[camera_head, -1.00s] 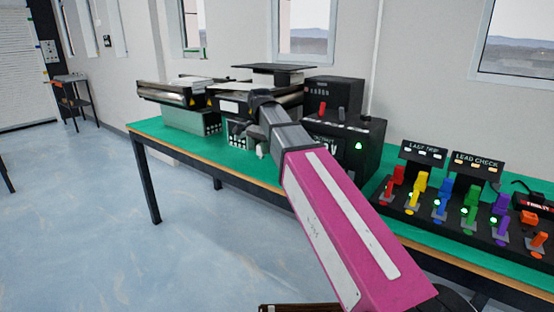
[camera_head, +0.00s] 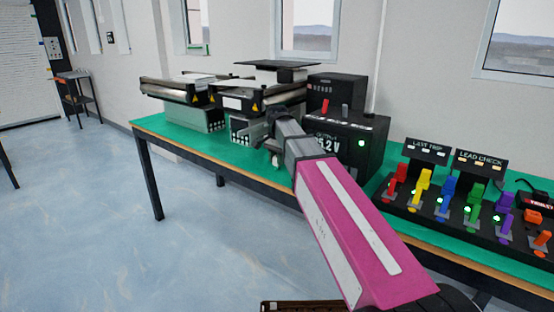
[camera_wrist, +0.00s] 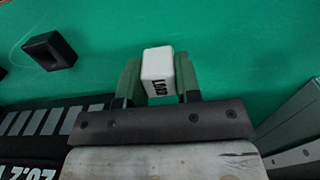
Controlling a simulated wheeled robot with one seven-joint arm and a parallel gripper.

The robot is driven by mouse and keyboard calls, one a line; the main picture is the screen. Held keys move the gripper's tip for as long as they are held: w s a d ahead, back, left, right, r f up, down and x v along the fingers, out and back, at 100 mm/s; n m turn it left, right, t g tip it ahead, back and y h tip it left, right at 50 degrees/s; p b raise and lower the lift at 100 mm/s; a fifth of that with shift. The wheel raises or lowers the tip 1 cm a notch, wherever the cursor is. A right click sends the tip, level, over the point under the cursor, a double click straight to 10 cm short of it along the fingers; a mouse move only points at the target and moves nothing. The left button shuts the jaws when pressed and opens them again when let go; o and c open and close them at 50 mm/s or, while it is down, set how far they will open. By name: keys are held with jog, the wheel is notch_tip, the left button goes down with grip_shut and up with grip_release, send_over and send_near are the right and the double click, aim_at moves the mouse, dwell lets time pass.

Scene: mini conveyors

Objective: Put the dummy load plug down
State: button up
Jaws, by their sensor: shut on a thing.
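The dummy load plug (camera_wrist: 158,66) is a small white block with dark lettering, seen in the wrist view between my two fingers. My gripper (camera_wrist: 158,80) is shut on it, a finger on each side. Green table surface (camera_wrist: 220,40) lies beyond the plug; I cannot tell whether the plug touches it. In the head view my gripper (camera_head: 272,150) is over the green table (camera_head: 180,140), in front of the conveyors and left of the black meter box. My own arm hides part of the table there.
A small black socket-like block (camera_wrist: 50,50) sits at upper left in the wrist view. Two mini conveyors (camera_head: 178,88) stand at the back. The black meter box (camera_head: 352,150) is right of my gripper. A lever panel (camera_head: 460,215) stands farther right. The table's left front is bare.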

jog(key=shift+f, duration=0.1)
jog(key=o, duration=0.9)
notch_tip(320, 180, up, 12)
jog(key=shift+r, duration=0.15)
dwell(0.3)
